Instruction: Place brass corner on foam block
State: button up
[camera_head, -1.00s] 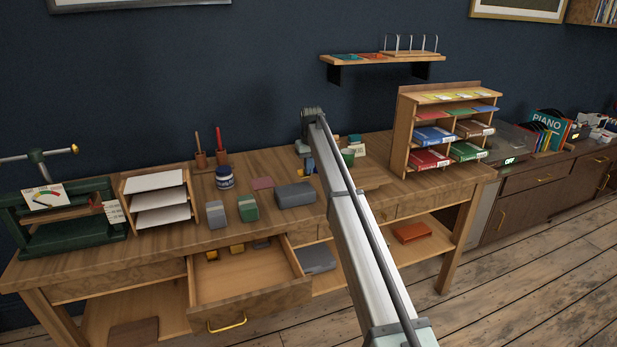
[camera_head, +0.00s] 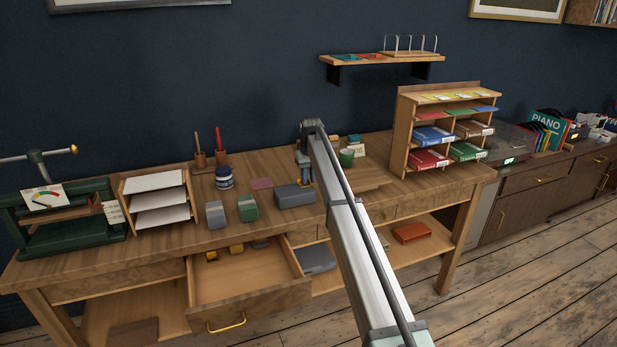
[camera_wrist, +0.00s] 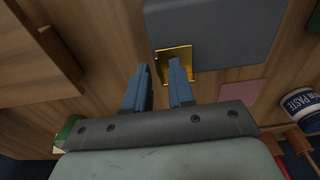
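The brass corner (camera_wrist: 172,54) shows as a shiny gold piece at the lower-left corner of the grey foam block (camera_wrist: 215,28) in the wrist view. I cannot tell whether it rests on the block or hangs just above it. In the head view the block (camera_head: 294,196) lies on the bench top. My gripper (camera_wrist: 159,68) has its two blue fingers apart, with bench wood showing between them. The right fingertip overlaps the brass; the left is clear of it. In the head view my gripper (camera_head: 304,172) is low behind the block's right end, partly hidden.
A pink pad (camera_head: 262,183), a paste jar (camera_head: 224,177) and two smaller blocks, grey (camera_head: 215,214) and green (camera_head: 248,208), stand left of the block. An open drawer (camera_head: 245,280) holds yellow pieces. A sorter (camera_head: 447,130) stands to the right.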

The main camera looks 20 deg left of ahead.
jog(key=r, duration=0.8)
jog(key=s+r, duration=0.1)
jog(key=r, duration=0.3)
jog(key=shift+d+r, duration=0.15)
jog(key=shift+d, duration=0.25)
dwell(1.1)
